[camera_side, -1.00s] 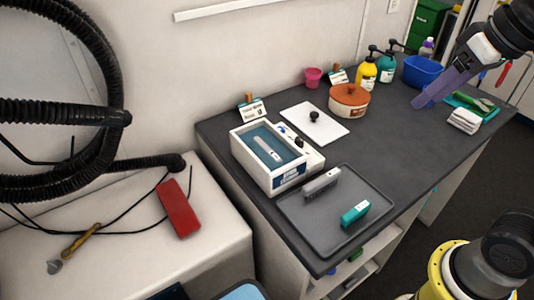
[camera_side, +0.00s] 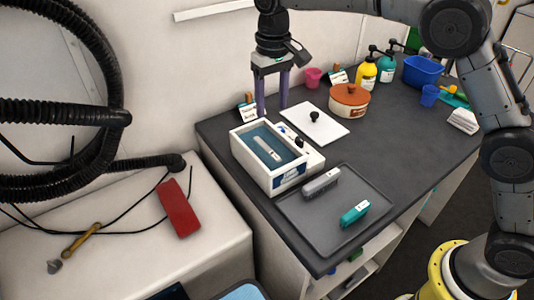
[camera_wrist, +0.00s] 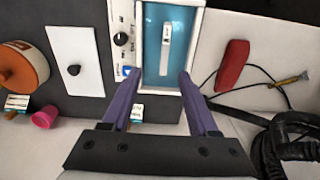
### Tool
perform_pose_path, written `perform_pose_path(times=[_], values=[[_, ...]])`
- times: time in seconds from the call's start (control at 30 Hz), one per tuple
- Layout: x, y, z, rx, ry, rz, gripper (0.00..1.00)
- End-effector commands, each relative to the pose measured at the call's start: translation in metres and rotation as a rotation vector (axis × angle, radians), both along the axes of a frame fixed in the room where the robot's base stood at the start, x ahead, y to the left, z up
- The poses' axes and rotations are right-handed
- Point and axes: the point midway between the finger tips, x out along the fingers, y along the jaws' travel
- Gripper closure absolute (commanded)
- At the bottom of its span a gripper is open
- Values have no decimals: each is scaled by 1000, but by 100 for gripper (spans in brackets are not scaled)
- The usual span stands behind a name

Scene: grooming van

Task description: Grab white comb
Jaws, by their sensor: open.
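The white comb (camera_side: 267,148) lies in the blue liquid inside a white open-topped bath (camera_side: 252,174). In the wrist view the comb (camera_wrist: 165,45) shows as a pale strip in the blue basin, ahead of my fingers. My gripper (camera_side: 271,112) points down with its two purple fingers apart, above the back of the bath and near the wall. In the wrist view my gripper (camera_wrist: 154,85) is open and empty, its fingertips near the basin's edge. The comb is not between the fingers.
A white lid (camera_side: 325,128) with a black knob lies right of the bath. A grey tray (camera_side: 300,228) in front holds a grey brush (camera_side: 321,183) and a teal one (camera_side: 355,213). A small label stand (camera_side: 250,110) and pink cup (camera_side: 313,76) stand near the wall.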

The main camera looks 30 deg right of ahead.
Motion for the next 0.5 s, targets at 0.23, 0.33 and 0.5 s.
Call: perform_pose_path(times=[0.23, 0.33, 0.5], values=[[-2, 5, -34, -5, 16, 11, 40], [-2, 5, -53, -4, 15, 10, 40], [-2, 5, -80, -4, 14, 10, 40]])
